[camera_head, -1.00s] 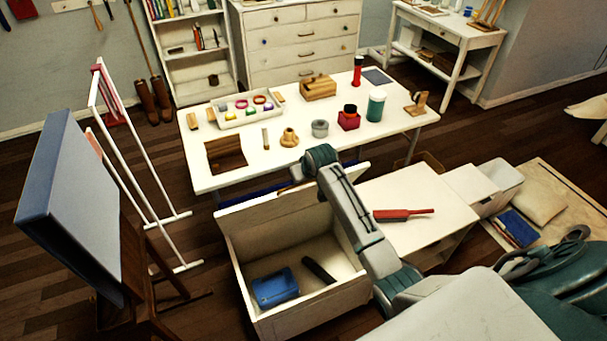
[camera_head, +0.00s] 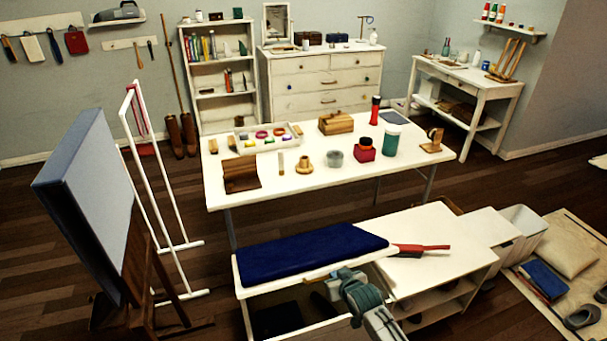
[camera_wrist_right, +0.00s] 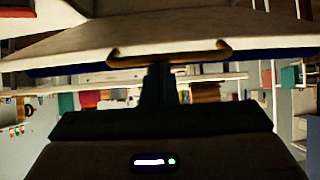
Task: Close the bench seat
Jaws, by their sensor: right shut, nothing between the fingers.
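The bench seat lid with its dark blue cushion (camera_head: 308,252) is in the middle of the head view. The cushion faces up and the lid is partly open, with a shadowed gap above the bench box (camera_head: 246,318). Dark items inside the box are hard to make out. My right gripper (camera_head: 338,275) is shut and empty at the lid's front edge, close to the handle. In the right wrist view the curved handle (camera_wrist_right: 168,56) is on the lid's pale edge, just beyond my dark gripper (camera_wrist_right: 158,75); contact cannot be told. My left gripper is not in view.
A white low cabinet (camera_head: 440,276) with a red tool (camera_head: 422,249) on it adjoins the bench on the right. A white table (camera_head: 330,180) with several small items stands behind. An easel with a canvas (camera_head: 95,205) and a white rack (camera_head: 160,170) stand left.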

